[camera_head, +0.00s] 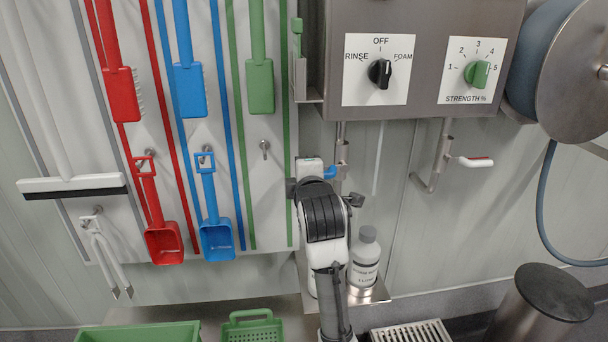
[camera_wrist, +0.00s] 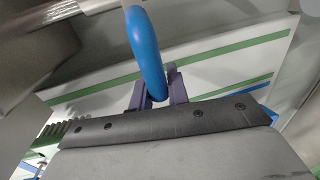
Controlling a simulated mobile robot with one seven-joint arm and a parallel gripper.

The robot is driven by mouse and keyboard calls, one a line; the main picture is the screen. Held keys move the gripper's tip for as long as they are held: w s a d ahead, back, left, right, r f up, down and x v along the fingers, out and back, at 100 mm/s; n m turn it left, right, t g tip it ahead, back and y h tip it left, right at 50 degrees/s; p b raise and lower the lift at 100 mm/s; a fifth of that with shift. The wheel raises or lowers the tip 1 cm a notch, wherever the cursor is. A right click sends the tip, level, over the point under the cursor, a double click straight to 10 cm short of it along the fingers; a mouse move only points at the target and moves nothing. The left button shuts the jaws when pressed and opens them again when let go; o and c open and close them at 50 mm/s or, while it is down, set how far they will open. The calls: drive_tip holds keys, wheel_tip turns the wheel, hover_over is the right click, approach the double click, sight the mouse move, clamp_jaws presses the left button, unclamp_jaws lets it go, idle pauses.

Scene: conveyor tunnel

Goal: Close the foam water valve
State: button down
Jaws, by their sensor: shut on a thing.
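A blue valve handle (camera_head: 330,173) sits on a small steel valve on the pipe (camera_head: 342,150) below the left part of the steel control box. The handle also shows large in the wrist view (camera_wrist: 146,50), running down between the fingers. My gripper (camera_wrist: 158,92) is shut on the blue handle, one dark finger on each side. In the head view my arm hides the fingers and part of the handle. A second valve with a red and white handle (camera_head: 475,161) sits on the right pipe, its handle pointing right, apart from my gripper.
The steel control box (camera_head: 430,60) hangs just above my gripper, with a black knob (camera_head: 380,73) and a green knob (camera_head: 477,73). A bottle (camera_head: 366,258) stands close right of my arm. Coloured tools hang on the board at left. A hose reel (camera_head: 580,70) is at upper right.

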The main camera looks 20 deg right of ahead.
idle(0.4)
drive_tip(key=c, duration=1.3)
unclamp_jaws()
drive_tip(key=shift+c, duration=0.2)
drive_tip(key=shift+s, duration=0.1)
drive_tip(key=b+v, duration=0.1)
drive_tip(key=v, duration=1.2)
drive_tip(key=shift+s, duration=0.35)
drive_tip(key=shift+a, duration=0.15)
